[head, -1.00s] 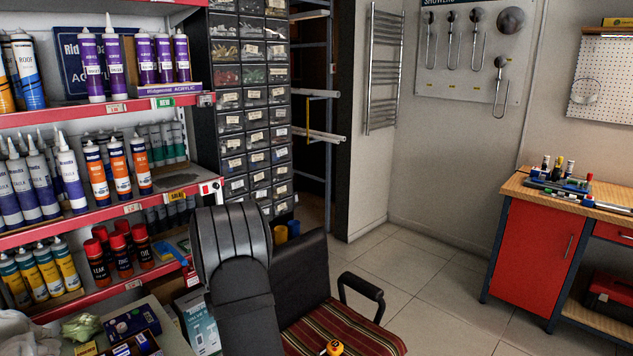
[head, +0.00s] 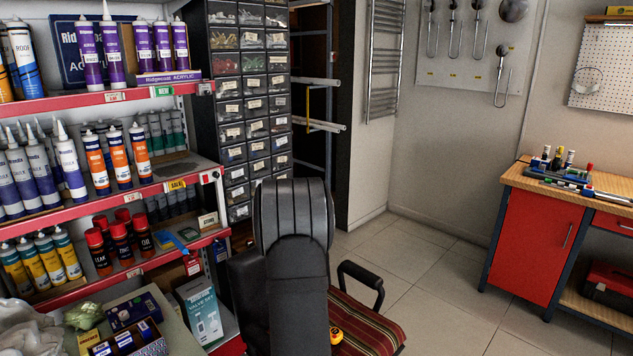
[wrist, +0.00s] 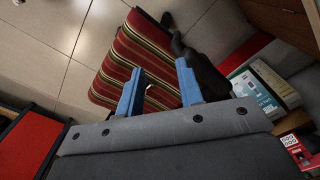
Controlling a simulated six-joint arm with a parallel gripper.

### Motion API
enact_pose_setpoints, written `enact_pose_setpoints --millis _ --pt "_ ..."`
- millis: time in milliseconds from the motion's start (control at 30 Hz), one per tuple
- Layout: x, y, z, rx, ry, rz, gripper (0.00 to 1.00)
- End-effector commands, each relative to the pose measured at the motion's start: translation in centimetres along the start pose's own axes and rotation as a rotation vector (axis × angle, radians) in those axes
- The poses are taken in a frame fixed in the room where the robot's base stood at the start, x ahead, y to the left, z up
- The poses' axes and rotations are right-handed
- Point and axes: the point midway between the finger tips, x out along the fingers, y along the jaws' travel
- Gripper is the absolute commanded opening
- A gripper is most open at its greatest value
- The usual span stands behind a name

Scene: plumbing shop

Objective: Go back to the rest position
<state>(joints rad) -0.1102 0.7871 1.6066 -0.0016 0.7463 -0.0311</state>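My gripper (wrist: 158,80) shows in the wrist view as two blue fingers set apart, with nothing held between them. It is open and points down over the striped red seat of a chair (wrist: 122,68). In the head view my dark arm stands in front of the same chair (head: 372,325) and hides much of its back and seat. My gripper's fingers are hidden in the head view.
A small yellow-orange object (head: 336,335) lies on the chair seat, partly behind my arm. Shelves with cartridges and cans (head: 118,240) stand close on the left. A red workbench (head: 532,245) is on the right. Tiled floor (head: 440,290) lies open between.

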Motion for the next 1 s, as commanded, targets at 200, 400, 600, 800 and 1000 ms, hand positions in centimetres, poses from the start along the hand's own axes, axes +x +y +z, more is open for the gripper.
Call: enact_pose_setpoints --millis 200,400,600,800,1000 --pt "1.1 3.4 2.7 0.089 -0.001 0.000 0.34" --pt "1.6 3.7 4.2 0.091 0.001 0.000 0.34" --pt "1.4 0.7 3.9 -0.026 0.001 0.000 0.34" --pt "1.2 -0.9 3.8 -0.084 0.000 0.000 0.34" --pt "1.2 -1.2 3.8 -0.096 0.000 0.000 0.34"
